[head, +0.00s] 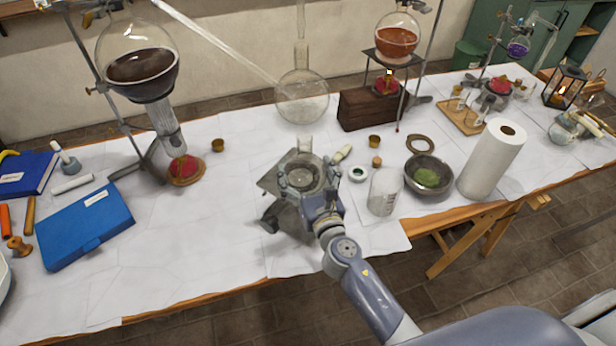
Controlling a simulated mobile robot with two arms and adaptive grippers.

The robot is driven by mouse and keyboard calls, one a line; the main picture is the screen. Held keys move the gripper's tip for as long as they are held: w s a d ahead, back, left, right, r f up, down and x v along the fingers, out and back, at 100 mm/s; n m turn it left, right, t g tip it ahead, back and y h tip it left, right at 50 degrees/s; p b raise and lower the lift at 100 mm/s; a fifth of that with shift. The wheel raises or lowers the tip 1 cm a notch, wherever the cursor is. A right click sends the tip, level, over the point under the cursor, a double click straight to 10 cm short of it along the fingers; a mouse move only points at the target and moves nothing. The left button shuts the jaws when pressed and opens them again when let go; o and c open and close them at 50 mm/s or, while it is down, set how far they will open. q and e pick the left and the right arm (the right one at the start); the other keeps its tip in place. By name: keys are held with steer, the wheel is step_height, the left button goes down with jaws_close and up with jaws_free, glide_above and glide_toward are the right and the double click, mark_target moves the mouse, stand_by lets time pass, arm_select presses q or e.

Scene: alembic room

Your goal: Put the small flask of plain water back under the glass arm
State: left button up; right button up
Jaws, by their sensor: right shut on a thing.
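My right gripper (300,188) reaches in from the lower right over the middle of the white-covered table. It is shut on a small clear glass flask (304,146), whose short neck shows just beyond the fingers. The gripper hides most of the flask's body, and I cannot tell whether its base touches the table. The long glass arm (222,46) slopes down from the upper left towards a large clear round flask (302,100), which stands behind my right gripper. My left gripper is not in view.
A jar (384,192), a mortar with green matter (428,175) and a paper roll (492,160) stand to the right. A wooden box (366,108) is behind. A stand with a dark-filled flask (142,72) and a blue case (86,226) are left.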

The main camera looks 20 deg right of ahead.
mark_target(312, 193)
steer(key=shift+w+a, duration=0.1)
steer(key=shift+w, duration=2.15)
steer(key=shift+f+b, duration=0.8)
steer(key=shift+f, duration=0.05)
steer(key=o, duration=1.2)
steer(key=shift+s, duration=0.1)
steer(key=shift+s, duration=0.2)
steer(key=s, duration=1.1)
steer(key=shift+s+d, duration=0.25)
